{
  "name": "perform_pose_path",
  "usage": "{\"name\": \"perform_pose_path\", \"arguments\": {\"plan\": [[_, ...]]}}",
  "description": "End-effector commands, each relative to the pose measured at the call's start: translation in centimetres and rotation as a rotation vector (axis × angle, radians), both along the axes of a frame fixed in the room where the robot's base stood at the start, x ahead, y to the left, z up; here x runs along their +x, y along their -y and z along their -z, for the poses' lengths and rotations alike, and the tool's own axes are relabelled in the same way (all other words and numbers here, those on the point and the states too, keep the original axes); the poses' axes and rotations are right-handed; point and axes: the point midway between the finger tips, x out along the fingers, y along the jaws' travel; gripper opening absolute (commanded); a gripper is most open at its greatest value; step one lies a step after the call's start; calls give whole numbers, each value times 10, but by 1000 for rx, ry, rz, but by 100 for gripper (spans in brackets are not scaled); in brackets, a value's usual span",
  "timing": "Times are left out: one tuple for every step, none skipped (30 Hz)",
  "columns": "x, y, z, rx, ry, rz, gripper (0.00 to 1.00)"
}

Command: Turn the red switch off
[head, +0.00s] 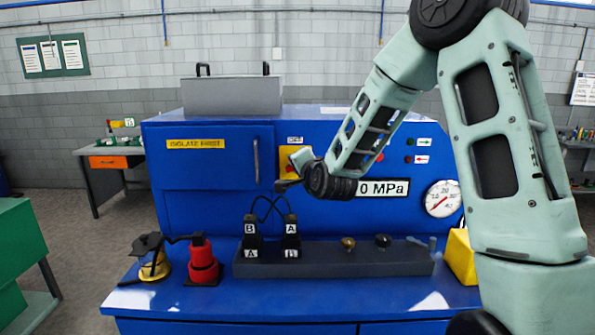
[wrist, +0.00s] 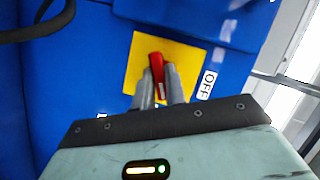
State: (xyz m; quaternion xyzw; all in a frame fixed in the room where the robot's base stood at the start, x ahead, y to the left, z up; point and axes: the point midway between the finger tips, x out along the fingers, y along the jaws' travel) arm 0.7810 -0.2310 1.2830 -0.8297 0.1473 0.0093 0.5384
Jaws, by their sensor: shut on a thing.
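The red switch (wrist: 156,62) is a narrow red handle on a yellow plate (wrist: 190,52) in the wrist view. The two grey fingers of my gripper (wrist: 159,84) are shut on the handle, one on each side. The handle runs roughly along the fingers; its lower part is partly hidden between them. The OFF label (wrist: 207,86) is to the right of the plate. In the head view the yellow plate (head: 285,166) shows on the blue machine's front, below the OFF label (head: 294,140), and my gripper (head: 300,161) covers the switch.
The blue machine (head: 215,190) has a door handle (head: 256,160) left of the switch, with a pressure display (head: 390,188) and gauge (head: 443,198) to the right. A grey rail (head: 335,262), a red cylinder (head: 202,262) and a yellow block (head: 460,256) stand on the ledge below.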

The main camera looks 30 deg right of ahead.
Motion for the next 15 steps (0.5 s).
{"name": "perform_pose_path", "arguments": {"plan": [[0, -2, 0, -39, -24, -2, 0], [0, -2, 0, -62, -39, -3, 0], [0, -2, 0, -93, -62, -3, 0], [0, -2, 0, -117, -77, -3, 0], [0, -3, 0, -140, -94, -4, 0], [0, -3, -1, -171, -115, -4, 0], [1, -3, -1, -194, -131, -3, 0], [1, -3, -1, -217, -147, -3, 0], [1, -3, -2, -249, -168, -3, 0], [1, -3, -2, -273, -185, -3, 0], [1, -4, -2, -296, -201, -4, 0], [1, -4, -3, -326, -222, -4, 0], [1, -4, -3, -351, -239, -4, 0], [1, -4, -4, -374, -255, -5, 0], [1, -4, -4, -404, -276, -3, 0]]}}
